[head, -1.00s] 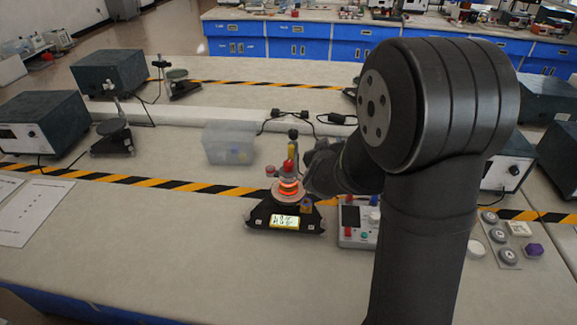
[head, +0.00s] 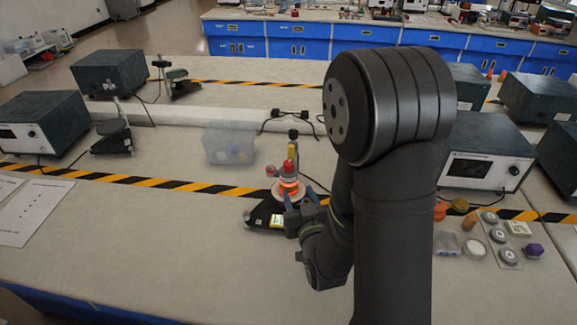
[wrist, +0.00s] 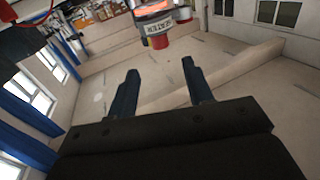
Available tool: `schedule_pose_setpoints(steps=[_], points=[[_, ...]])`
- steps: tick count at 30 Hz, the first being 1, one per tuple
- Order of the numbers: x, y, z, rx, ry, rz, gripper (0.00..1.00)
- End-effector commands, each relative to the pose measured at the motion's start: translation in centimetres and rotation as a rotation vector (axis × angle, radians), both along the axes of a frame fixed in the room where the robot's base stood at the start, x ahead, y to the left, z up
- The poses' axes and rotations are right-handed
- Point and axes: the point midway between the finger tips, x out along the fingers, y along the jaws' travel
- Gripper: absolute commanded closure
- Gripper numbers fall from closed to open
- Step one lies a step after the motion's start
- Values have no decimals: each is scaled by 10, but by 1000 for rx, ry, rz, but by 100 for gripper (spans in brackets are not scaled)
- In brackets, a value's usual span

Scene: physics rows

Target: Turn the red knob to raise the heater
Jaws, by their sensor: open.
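The heater stand (head: 264,211) is on the bench in the head view, with a dark base and a glowing orange ring. A red knob-like part (head: 271,170) sticks out at its upper left, and another red part (head: 289,167) is above the glow. My gripper (head: 299,196) is in front of the stand's right side and hides part of it. In the wrist view, my gripper (wrist: 160,82) is open, its two blue fingers apart with nothing between them. A labelled grey part with red parts (wrist: 158,28) is beyond the fingertips. I cannot tell which red part this is.
A clear bin (head: 229,146) stands behind and left of the stand. A grey power box (head: 487,155) and several small parts (head: 474,248) are at the right. Papers (head: 35,210) lie at the left. The bench front between is clear.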

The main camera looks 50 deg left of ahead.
Motion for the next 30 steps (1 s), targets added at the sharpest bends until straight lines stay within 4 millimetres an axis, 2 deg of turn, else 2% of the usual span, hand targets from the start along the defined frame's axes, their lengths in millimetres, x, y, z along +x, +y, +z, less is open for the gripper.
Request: schedule_pose_setpoints(steps=[1,9,15,21,30], points=[[5,11,1,3,-1,0,53],[30,65,0,1,-2,-1,53],[43,95,0,0,-1,-1,53],[50,109,0,0,-1,0,53],[50,111,0,-1,0,-1,53]])
